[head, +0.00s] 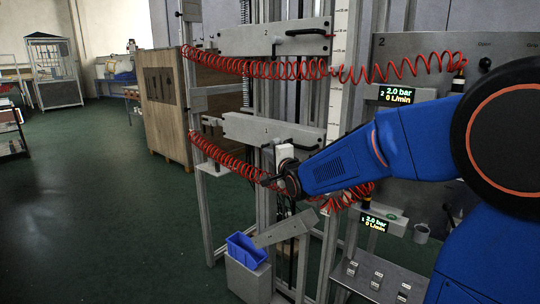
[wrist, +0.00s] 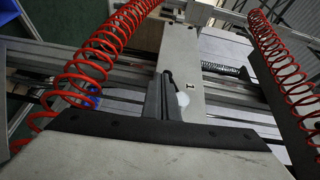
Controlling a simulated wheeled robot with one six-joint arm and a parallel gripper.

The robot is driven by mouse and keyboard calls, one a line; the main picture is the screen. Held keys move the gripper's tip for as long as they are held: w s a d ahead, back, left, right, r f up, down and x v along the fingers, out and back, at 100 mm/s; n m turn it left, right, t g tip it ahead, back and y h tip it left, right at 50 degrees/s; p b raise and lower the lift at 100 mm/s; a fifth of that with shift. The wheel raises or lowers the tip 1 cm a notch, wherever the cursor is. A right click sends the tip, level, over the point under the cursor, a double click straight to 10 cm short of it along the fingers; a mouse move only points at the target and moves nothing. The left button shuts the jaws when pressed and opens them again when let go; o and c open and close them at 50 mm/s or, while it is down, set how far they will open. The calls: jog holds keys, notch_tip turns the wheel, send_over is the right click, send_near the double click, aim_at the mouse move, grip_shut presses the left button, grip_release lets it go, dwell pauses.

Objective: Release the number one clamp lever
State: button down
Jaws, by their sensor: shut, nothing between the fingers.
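The number one clamp plate (wrist: 190,60) is pale grey with a small "1" on it, in the middle of the wrist view. A thin black lever (wrist: 168,76) lies along it, close to the tips of my gripper (wrist: 165,108). The fingers are shut with nothing between them; I cannot tell whether they touch the lever. A round white piece (wrist: 183,100) shows just right of the fingers. In the head view my gripper (head: 276,180) is in front of the lower clamp bar (head: 248,128), below its level. My arm hides part of that area.
An upper clamp bar (head: 255,40) carries a black lever (head: 308,32). Red coiled hoses (head: 225,155) hang close around my gripper. Below are a blue bin (head: 246,250) and a tilted grey plate (head: 285,229). Pressure displays (head: 397,94) are at right.

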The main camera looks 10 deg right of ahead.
jog(key=shift+w+a+r, duration=0.25)
jog(key=shift+w+a, duration=0.1)
jog(key=shift+w, duration=0.2)
dwell(0.7)
dwell(1.1)
